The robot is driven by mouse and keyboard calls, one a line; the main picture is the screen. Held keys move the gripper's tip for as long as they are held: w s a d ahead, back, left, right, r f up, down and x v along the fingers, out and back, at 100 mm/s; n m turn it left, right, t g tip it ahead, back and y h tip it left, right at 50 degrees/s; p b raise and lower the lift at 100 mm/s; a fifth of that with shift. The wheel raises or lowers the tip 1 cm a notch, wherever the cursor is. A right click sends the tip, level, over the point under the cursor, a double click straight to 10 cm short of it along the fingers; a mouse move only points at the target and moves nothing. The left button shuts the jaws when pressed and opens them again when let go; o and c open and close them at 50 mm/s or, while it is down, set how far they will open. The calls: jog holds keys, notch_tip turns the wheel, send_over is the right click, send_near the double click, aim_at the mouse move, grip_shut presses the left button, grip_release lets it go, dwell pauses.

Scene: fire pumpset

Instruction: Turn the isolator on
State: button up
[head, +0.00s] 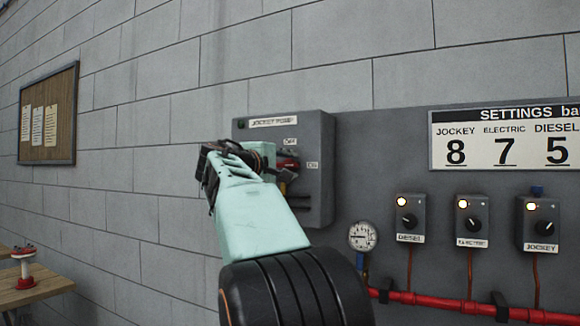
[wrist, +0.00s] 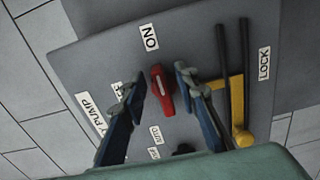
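The isolator's red handle (wrist: 162,91) is on the front of the grey jockey pump box (head: 318,135). In the wrist view its long axis runs nearly top to bottom, with the upper end towards the ON label (wrist: 149,37). The OFF label (wrist: 117,92) is partly hidden by a finger. My gripper (wrist: 159,80) is open, one finger on each side of the handle; I cannot tell whether either touches it. In the head view the red handle (head: 287,160) is partly hidden by my gripper (head: 282,167).
A yellow piece (wrist: 238,115) with dark bars stands beside the right finger, near the LOCK label. Several small switch boxes (head: 409,217), a gauge (head: 362,236) and a red pipe (head: 450,303) lie to the right. The wall left of the box is clear up to a notice board (head: 48,115).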

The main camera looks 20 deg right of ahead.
jog(key=v, duration=1.1)
jog(key=shift+s+a, duration=0.2)
